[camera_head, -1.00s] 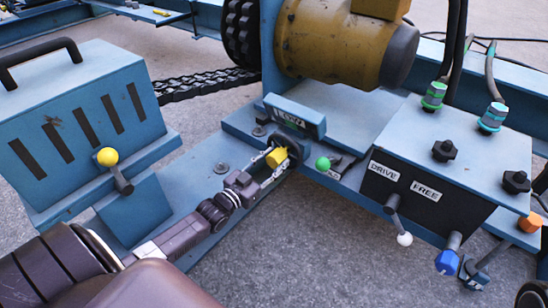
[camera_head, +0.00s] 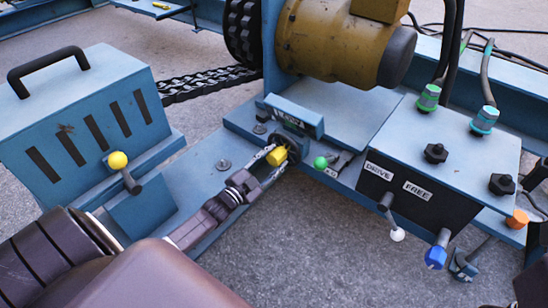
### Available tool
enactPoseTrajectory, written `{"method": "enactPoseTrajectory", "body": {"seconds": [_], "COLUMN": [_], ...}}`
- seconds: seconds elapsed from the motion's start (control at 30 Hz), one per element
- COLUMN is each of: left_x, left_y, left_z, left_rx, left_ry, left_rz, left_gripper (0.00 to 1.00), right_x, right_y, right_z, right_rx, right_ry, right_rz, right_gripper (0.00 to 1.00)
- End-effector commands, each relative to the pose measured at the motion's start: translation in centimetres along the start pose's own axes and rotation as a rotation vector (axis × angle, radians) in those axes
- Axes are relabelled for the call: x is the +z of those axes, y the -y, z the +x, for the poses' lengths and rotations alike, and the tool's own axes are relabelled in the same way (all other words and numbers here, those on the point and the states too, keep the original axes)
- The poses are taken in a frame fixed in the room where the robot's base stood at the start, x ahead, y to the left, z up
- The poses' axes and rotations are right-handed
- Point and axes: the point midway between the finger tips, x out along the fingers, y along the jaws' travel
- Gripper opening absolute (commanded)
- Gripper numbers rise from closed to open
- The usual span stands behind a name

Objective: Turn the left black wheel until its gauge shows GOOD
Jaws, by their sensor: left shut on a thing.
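The left black wheel (camera_head: 291,146) is a small dark ring with a yellow hub (camera_head: 276,156), on the blue frame near the middle. My left gripper (camera_head: 272,157) reaches it from the lower left and is shut on the wheel, with fingers around the hub. The fingers hide part of the wheel. The gauge (camera_head: 292,122) is in a blue housing just behind the wheel. Its reading is too small to make out.
A green knob (camera_head: 320,162) is close right of the wheel. A control box with DRIVE and FREE labels (camera_head: 417,190) has white (camera_head: 397,235) and blue (camera_head: 436,257) lever knobs. A yellow-knobbed lever (camera_head: 118,160) is at left. A yellow motor (camera_head: 335,45) stands behind.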

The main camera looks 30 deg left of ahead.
Motion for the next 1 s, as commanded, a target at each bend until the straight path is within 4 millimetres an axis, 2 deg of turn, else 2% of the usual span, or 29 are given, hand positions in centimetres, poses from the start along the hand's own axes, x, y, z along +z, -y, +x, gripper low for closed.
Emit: {"method": "enactPoseTrajectory", "body": {"seconds": [0.4,0.43,0.57,0.87,1.0], "left_x": [-0.1,-0.1,0.0,0.0,0.1], "left_y": [-0.1,-0.1,-0.1,-0.1,-0.1], "left_z": [0.0,0.0,0.0,-0.1,-1.1], "left_rx": [0.001,0.001,0.001,0.0,0.001], "left_ry": [-0.002,-0.002,-0.001,0.0,0.001], "left_rz": [0.008,0.008,0.007,0.007,0.006], "left_gripper": [0.0,0.41,0.55,0.55,0.55], "right_x": [0.1,0.1,0.1,-0.1,-0.1], "right_y": [0.0,0.0,0.0,0.0,0.0], "right_z": [-0.1,-0.1,-0.1,0.1,0.0], "right_rx": [0.001,0.001,0.001,-0.002,-0.001], "right_ry": [0.003,0.003,0.003,-0.004,-0.002], "right_rz": [0.001,0.001,0.001,-0.001,-0.001], "right_gripper": [0.4,0.4,0.4,0.4,0.4]}}
